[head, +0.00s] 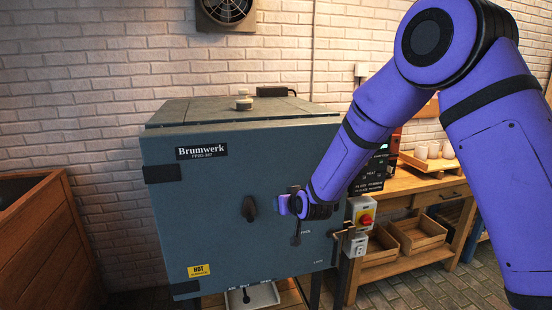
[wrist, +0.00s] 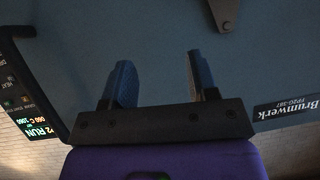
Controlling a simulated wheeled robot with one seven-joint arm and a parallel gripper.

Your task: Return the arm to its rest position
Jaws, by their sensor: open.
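My gripper (wrist: 160,82) shows in the wrist view with its two fingers apart and nothing between them. In the head view my purple arm reaches from the upper right down to the front of a blue-grey kiln (head: 235,215), and the gripper (head: 283,204) is in front of its door. The kiln door looks shut. The kiln's front (wrist: 160,30) fills most of the wrist view, behind the fingers. I cannot tell whether the fingertips touch the door or a handle. A dark knob (head: 249,209) sits on the door left of the gripper.
A switch box with a red knob (head: 366,218) is close to the right of my gripper. A wooden bench (head: 430,190) with cups and crates stands behind the arm at right. A lit display (wrist: 35,115) shows "RUN".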

